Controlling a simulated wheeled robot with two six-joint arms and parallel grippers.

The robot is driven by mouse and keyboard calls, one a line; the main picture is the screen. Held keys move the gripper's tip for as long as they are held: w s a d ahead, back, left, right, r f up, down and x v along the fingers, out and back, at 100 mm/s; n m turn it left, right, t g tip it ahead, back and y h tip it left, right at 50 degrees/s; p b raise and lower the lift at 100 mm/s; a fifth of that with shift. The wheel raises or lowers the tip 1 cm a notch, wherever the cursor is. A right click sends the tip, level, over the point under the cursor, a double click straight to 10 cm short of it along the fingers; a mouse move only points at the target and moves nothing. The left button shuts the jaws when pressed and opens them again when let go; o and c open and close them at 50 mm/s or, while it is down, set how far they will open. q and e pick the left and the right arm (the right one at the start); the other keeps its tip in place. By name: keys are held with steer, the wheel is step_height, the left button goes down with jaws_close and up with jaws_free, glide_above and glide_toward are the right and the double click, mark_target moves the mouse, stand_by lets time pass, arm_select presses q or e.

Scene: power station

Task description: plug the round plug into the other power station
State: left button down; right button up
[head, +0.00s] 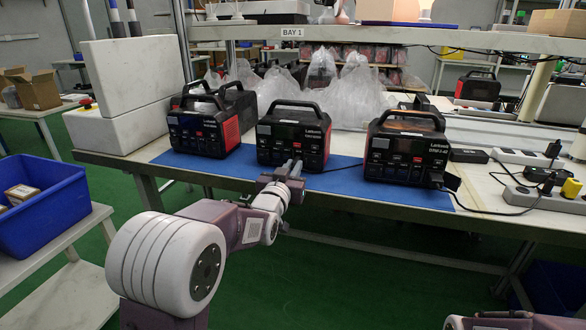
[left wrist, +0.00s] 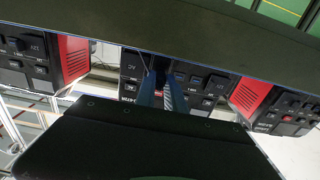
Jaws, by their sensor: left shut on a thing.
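Three black and red power stations stand in a row on the blue mat (head: 235,172): the left (head: 196,133), the middle (head: 290,140) and the right one (head: 404,150). My left gripper (head: 293,166) is at the lower front of the middle station, its fingers pointing at the front panel. In the left wrist view, the narrow fingers (left wrist: 163,88) are close together in front of that station's panel (left wrist: 200,82). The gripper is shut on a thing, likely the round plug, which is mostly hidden. I cannot tell whether it touches a socket. A dark plug (head: 446,181) sits at the right station's lower right.
Power strips (head: 545,200) and a yellow plug (head: 571,188) lie at the right end of the table. White blocks (head: 130,85) stand at the left end. Clear plastic bags (head: 355,97) lie behind the stations. A blue bin (head: 40,210) is at the left.

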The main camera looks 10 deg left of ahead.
arm_select(q)
steer(key=shift+w, duration=0.15)
steer(key=c, duration=1.3)
jaws_free()
steer(key=shift+c, duration=0.2)
steer(key=s+p, duration=0.2)
steer(key=s, duration=0.7)
steer(key=shift+a, duration=0.15)
